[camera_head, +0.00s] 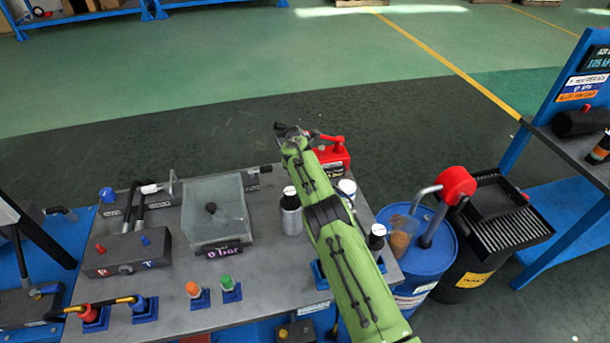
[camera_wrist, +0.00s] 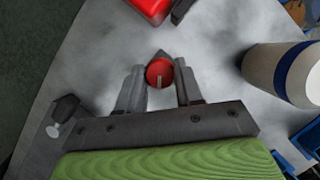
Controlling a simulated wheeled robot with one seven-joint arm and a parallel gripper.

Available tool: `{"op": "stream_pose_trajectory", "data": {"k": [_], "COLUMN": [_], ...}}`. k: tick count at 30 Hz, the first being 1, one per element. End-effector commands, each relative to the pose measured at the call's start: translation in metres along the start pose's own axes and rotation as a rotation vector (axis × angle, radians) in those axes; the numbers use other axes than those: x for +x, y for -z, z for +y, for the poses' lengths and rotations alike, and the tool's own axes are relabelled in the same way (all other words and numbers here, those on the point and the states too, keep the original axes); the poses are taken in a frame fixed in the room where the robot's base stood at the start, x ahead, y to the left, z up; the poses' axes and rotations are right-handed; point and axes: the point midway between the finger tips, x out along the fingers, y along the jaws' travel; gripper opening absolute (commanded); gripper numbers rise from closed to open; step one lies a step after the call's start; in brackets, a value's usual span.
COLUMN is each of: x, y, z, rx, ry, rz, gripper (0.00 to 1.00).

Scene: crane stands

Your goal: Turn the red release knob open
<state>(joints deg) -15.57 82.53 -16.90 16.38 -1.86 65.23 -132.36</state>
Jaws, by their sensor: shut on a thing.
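The red release knob (camera_wrist: 160,71) is round, with a pale line on its face that runs nearly up and down in the wrist view. My gripper (camera_wrist: 161,84) has one finger on each side of the knob and is shut on it. In the head view my green arm reaches across the right part of the grey bench, and I cannot make out this knob there; the arm seems to hide it.
A red box (camera_head: 332,157) stands beside my arm at the bench's far edge. A silver canister (camera_head: 290,215) stands left of the arm; a white and blue cylinder (camera_wrist: 285,73) is right of the fingers. A clear box (camera_head: 213,212) and blue drum (camera_head: 425,255) flank the area.

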Motion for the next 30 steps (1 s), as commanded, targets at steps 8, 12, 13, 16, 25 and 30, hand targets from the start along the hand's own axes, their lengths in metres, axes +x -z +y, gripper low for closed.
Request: {"op": "stream_pose_trajectory", "data": {"k": [8,12,13,16,25,30], "x": [0.0003,0.0003,0.0004,0.0004,0.0002,-0.0007], "y": [0.0008,0.0009,0.0009,0.001,0.0006,0.0002], "z": [-0.0004,-0.0005,-0.0006,-0.0006,-0.0004,0.0002], "rx": [0.007,0.007,0.006,0.006,0.006,0.006], "ry": [0.004,0.004,0.004,0.004,0.003,0.002], "rz": [0.003,0.003,0.004,0.004,0.002,0.0], "gripper": [0.05,0.05,0.05,0.37,0.61,0.61]}}
